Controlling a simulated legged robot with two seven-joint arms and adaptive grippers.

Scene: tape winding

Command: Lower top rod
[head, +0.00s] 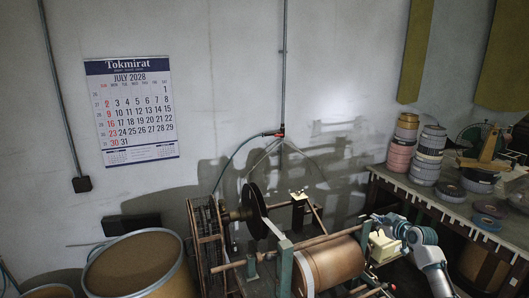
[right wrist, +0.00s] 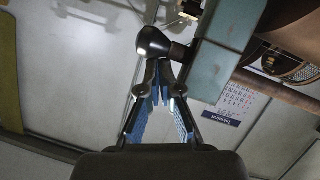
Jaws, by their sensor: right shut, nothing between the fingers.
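The top rod (head: 327,238), a thin brown bar, runs across the winding machine just above the wide brown roll (head: 335,262). In the right wrist view, a brown rod (right wrist: 275,90) passes behind a teal upright (right wrist: 215,58) and has a rounded black knob (right wrist: 152,42) on its end. My right gripper (head: 374,222) is at the right end of the machine, by the rod's end. In the wrist view its blue-padded fingers (right wrist: 161,88) meet at the tips, empty, just in front of the knob; contact cannot be told. My left gripper is not in view.
A dark reel (head: 254,211) and a wooden frame (head: 207,238) stand on the machine's left side. A table (head: 440,206) with stacked tape rolls (head: 429,153) is at the right. Large drums (head: 140,262) stand at lower left. A wall with a calendar (head: 131,110) is behind.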

